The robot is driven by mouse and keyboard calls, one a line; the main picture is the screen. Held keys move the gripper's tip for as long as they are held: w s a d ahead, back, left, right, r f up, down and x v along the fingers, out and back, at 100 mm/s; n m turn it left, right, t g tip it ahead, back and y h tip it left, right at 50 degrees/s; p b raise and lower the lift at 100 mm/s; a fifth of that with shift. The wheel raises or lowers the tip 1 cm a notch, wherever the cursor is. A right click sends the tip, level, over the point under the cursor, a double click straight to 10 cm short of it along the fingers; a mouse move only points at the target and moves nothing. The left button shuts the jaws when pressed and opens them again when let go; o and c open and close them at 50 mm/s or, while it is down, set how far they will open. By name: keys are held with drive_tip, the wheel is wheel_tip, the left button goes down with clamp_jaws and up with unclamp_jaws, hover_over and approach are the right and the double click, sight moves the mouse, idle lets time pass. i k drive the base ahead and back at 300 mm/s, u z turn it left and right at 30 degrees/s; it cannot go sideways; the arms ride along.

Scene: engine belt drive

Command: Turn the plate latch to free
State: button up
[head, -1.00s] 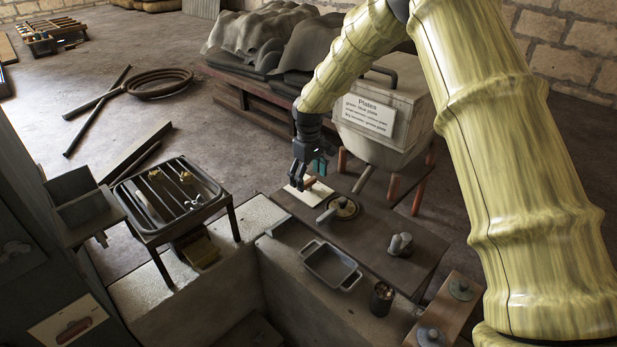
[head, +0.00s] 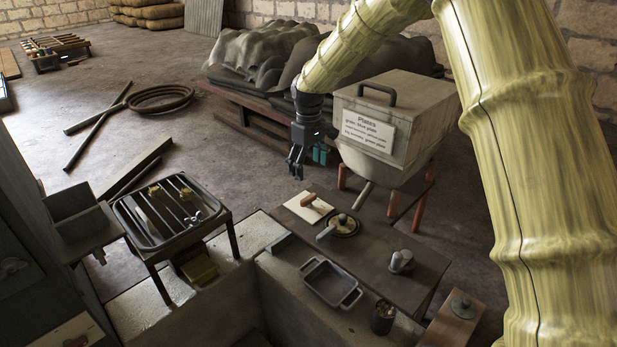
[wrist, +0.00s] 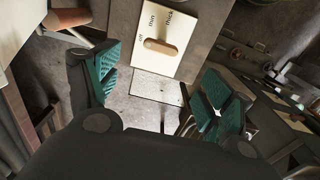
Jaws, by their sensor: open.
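No latch marked "free" is readable. A cream plate (head: 296,211) with a wooden handle (head: 306,200) lies on the dark bench top. In the wrist view this plate (wrist: 176,70) has small lettering that seems to read "off", "thin" and "thick", around its wooden handle (wrist: 161,47). Another pale plate (head: 62,334) with a reddish handle (head: 76,342) is cut off at the lower left; its lettering cannot be read. My gripper (head: 307,163) is open and empty, above and apart from the bench plate. Its teal pads (wrist: 158,88) are spread wide in the wrist view.
A lidded box (head: 402,110) with a "Plates" sign stands close behind my gripper. Open floor (head: 225,150) lies to the left.

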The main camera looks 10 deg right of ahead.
sight(325, 235)
drive_tip(key=k, duration=1)
